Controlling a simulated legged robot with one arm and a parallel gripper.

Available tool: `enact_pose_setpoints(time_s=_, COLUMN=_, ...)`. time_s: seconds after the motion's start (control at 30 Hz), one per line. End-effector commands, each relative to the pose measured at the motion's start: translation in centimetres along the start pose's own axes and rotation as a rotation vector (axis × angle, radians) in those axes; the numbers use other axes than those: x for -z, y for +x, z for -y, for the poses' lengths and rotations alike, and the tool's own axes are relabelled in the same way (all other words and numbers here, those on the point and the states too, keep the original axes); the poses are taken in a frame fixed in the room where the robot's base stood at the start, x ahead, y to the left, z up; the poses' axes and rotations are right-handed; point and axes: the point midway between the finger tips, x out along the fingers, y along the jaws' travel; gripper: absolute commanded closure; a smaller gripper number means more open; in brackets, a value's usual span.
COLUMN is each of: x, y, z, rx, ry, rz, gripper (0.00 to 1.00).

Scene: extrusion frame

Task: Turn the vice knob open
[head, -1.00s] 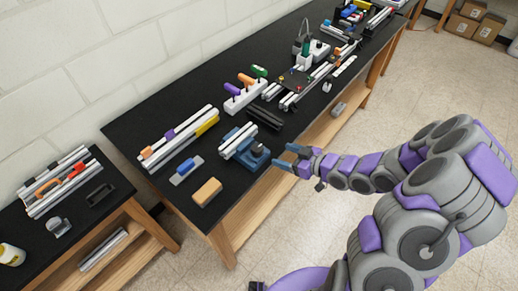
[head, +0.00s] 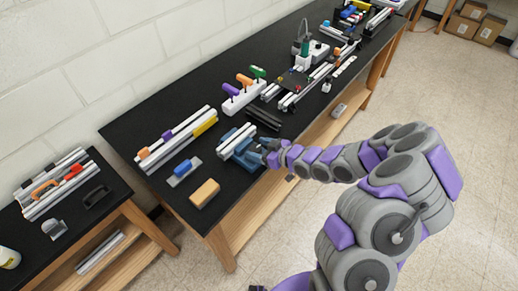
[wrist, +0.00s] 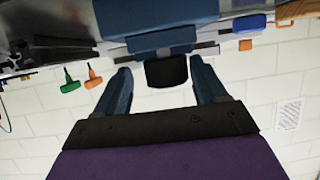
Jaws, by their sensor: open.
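The blue vice (head: 229,150) sits near the front edge of the black bench, with silver extrusion bars in its jaws. In the wrist view, the vice body (wrist: 155,14) fills the top middle. Its black knob (wrist: 167,72) shows just below the body, between my two blue fingers and apart from both. My gripper (wrist: 160,76) is open around the knob's sides. In the head view, my gripper (head: 264,151) is at the right side of the vice, and it hides the knob there.
A wooden block (head: 205,193) and a blue-handled tool (head: 184,171) lie left of the vice. Black bars (head: 264,119) and a white holder with colored-handled tools (head: 243,97) stand behind it. A second bench (head: 92,218) is at the left. The floor at the right is open.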

Motion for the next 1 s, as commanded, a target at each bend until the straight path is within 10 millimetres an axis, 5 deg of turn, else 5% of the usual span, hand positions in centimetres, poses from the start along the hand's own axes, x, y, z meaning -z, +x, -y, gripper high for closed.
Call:
enact_pose_setpoints(time_s=0.37, x=-0.01, y=0.25, z=0.0, rx=0.001, ry=0.001, rz=-0.001, gripper=0.29)
enact_pose_setpoints(time_s=0.9, x=0.09, y=0.41, z=-0.13, rx=-0.002, ry=0.001, rz=-0.001, gripper=0.8)
enact_pose_setpoints(time_s=1.0, x=0.13, y=0.45, z=-0.15, rx=-0.002, ry=0.001, rz=-0.002, gripper=0.82)
